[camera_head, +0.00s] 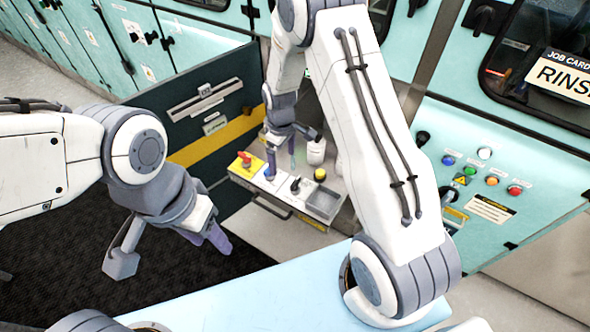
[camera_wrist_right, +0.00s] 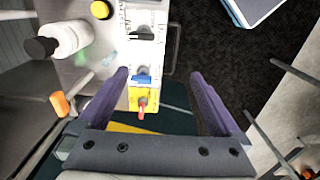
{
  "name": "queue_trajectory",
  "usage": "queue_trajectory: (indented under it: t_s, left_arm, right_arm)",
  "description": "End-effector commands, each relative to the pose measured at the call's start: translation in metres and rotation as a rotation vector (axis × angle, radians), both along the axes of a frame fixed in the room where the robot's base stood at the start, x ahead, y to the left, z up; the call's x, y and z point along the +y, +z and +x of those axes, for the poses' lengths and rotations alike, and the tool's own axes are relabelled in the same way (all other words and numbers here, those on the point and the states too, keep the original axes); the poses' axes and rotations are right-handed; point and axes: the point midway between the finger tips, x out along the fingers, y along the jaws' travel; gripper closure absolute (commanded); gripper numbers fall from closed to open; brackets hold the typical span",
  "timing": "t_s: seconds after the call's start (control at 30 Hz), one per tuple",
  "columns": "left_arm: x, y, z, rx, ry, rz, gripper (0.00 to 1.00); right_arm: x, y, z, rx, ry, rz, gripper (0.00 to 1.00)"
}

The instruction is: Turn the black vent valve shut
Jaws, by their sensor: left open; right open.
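The black vent valve (camera_head: 295,186) stands on a pale panel, to the right of a blue valve (camera_head: 270,173) and a red-handled valve on a yellow plate (camera_head: 245,160). In the right wrist view the black valve (camera_wrist_right: 142,35) is beyond the blue valve (camera_wrist_right: 142,79), and its handle seems to lie across the strip. My right gripper (camera_head: 281,157) is open and empty above the panel, close to the blue valve; its fingers are apart in the wrist view (camera_wrist_right: 160,73). My left gripper (camera_head: 208,235) is open and empty over the dark floor, away from the panel.
A white bottle (camera_head: 316,152) and a yellow button (camera_head: 319,174) are beside the valves, with a grey tray (camera_head: 323,203) at the panel's right. Cabinet walls (camera_head: 520,160) with coloured buttons stand at the right. A pale blue surface (camera_head: 240,305) is in front.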

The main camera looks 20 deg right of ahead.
Motion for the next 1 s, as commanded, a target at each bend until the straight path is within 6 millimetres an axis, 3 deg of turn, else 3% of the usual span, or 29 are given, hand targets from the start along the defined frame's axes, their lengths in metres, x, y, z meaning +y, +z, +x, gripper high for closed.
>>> queue_trajectory:
  t_s: [0.1, 0.27, 0.47, 0.8, 1.0]
  left_arm:
    - [0.0, 0.012, 0.0, 0.0, 0.0, 0.0, 0.5]
    - [0.0, 0.015, 0.0, 0.0, 0.0, 0.0, 0.5]
    - [0.0, 0.021, 0.0, 0.0, 0.0, 0.0, 0.5]
    - [0.0, 0.036, 0.0, 0.0, 0.001, 0.0, 0.5]
    - [0.0, 0.04, 0.0, 0.0, 0.001, 0.0, 0.5]
  right_arm:
    - [-0.029, -0.027, 0.008, 0.009, 0.0, -0.005, 0.0]
    - [-0.044, -0.046, 0.011, 0.01, 0.007, -0.007, 0.0]
    - [-0.045, -0.069, 0.01, 0.014, 0.008, -0.006, 0.0]
    - [-0.045, -0.127, 0.01, 0.012, 0.007, -0.006, 0.0]
    - [-0.044, -0.147, 0.011, 0.011, 0.007, -0.006, 0.0]
